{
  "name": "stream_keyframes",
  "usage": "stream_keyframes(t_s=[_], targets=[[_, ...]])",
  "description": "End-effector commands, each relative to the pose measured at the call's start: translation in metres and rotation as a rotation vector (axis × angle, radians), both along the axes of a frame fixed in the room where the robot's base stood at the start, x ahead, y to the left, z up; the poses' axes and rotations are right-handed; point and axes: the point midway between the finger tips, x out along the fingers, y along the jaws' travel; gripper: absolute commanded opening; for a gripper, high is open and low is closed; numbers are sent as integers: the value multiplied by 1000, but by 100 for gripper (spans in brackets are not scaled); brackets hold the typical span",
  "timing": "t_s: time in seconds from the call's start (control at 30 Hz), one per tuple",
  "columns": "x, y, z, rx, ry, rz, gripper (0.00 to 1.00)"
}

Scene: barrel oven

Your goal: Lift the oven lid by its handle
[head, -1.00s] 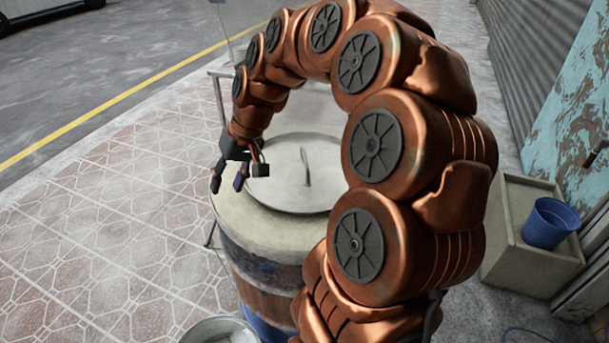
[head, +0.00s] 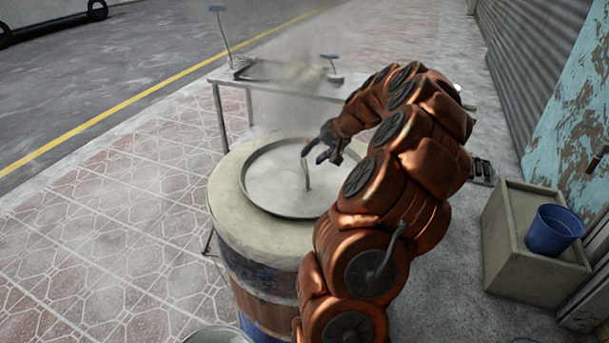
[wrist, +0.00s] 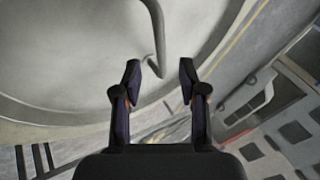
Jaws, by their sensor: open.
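The round, pale oven lid (head: 270,187) lies on top of the barrel oven (head: 235,225), within a raised rim. A thin, upright handle (head: 307,175) stands near the lid's middle. My gripper (head: 322,153) is above the lid at the upper end of the handle, coming in from the right. In the wrist view, my open fingers (wrist: 160,82) are empty. The curved handle (wrist: 157,40) shows ahead of them, its bent end just beyond the gap, nearer the left finger. The pale lid (wrist: 60,50) fills the upper left. Whether a finger touches the handle is unclear.
A table (head: 215,80) stands behind the oven, with smoke or steam around it. A blue bucket (head: 552,230) sits on a pale box (head: 505,235) at the right. A metal tub (head: 215,335) is at the front. Tiled pavement on the left is clear.

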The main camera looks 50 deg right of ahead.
Motion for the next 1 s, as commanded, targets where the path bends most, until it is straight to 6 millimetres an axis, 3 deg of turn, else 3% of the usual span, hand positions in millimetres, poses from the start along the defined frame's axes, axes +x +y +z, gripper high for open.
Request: stream_keyframes(t_s=[0.17,0.5,0.73,1.0], targets=[[6,2,-7,-2,-1,-1,42],[29,11,-42,1,2,2,42],[30,11,-44,-2,0,1,42],[30,11,-44,-3,-1,0,15]])
